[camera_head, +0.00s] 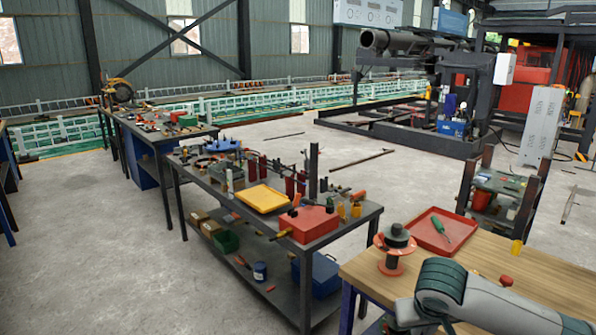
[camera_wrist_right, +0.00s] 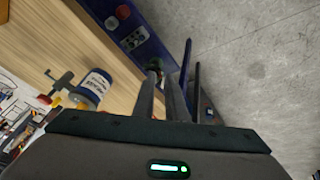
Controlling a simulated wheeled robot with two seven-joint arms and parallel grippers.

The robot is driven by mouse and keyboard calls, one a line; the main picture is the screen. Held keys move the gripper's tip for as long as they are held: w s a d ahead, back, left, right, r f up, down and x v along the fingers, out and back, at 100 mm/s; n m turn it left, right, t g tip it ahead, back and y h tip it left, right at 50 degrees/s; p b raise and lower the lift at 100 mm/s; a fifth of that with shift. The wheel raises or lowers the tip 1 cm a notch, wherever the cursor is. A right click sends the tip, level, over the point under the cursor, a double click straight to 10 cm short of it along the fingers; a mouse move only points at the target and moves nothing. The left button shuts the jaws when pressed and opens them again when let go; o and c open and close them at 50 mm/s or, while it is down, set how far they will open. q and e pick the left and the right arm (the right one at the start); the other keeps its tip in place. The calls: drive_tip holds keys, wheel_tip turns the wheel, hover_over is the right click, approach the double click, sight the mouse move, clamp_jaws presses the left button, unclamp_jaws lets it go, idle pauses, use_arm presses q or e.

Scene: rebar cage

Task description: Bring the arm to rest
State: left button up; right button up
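In the head view, a grey and dark-teal part of my right arm (camera_head: 480,300) comes in from the lower right, over the wooden bench. Its gripper is out of the head view. In the right wrist view my right gripper (camera_wrist_right: 163,82) shows as dark narrow fingers, near the edge of a wooden worktop. Nothing is clearly held between the fingers, and the gap at their tips is too unclear to judge. My left arm and left gripper are not in view.
The wooden bench (camera_head: 540,278) carries a red tray (camera_head: 428,240) and an orange-and-black spool (camera_head: 396,248). A dark workbench (camera_head: 345,222) with a yellow tray (camera_head: 263,199) and red box (camera_head: 306,224) stands left. A labelled can (camera_wrist_right: 92,88) is near the wrist. Concrete floor (camera_head: 85,235) is clear at left.

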drive_tip(key=w+a+f+y, duration=0.1)
drive_tip(key=w+a+f, duration=0.15)
drive_tip(key=f, duration=0.95)
drive_tip(key=w+a+f+y, duration=0.15)
drive_tip(key=w+f, duration=0.25)
drive_tip(key=f, duration=0.7)
drive_tip(key=s+d+f, duration=0.2)
drive_tip(key=s+f, duration=0.3)
drive_tip(key=f, duration=0.6)
drive_tip(key=s+d+f, duration=0.2)
drive_tip(key=s+f, duration=0.2)
drive_tip(key=f, duration=0.7)
drive_tip(key=s+d+f, duration=0.1)
drive_tip(key=s+f, duration=0.8)
drive_tip(key=s, duration=0.2)
drive_tip(key=s+f+n+g, duration=0.1)
drive_tip(key=s+f, duration=0.4)
drive_tip(key=s, duration=0.8)
drive_tip(key=s+a+f+g, duration=0.1)
drive_tip(key=s+f, duration=0.3)
drive_tip(key=s, duration=0.9)
drive_tip(key=s+a+f+n+g, duration=0.1)
drive_tip(key=s+f, duration=0.4)
drive_tip(key=s, duration=0.8)
drive_tip(key=shift+s+f+n+g+b, duration=0.2)
drive_tip(key=shift+f+n+g+b, duration=0.1)
drive_tip(key=shift+a, duration=0.1)
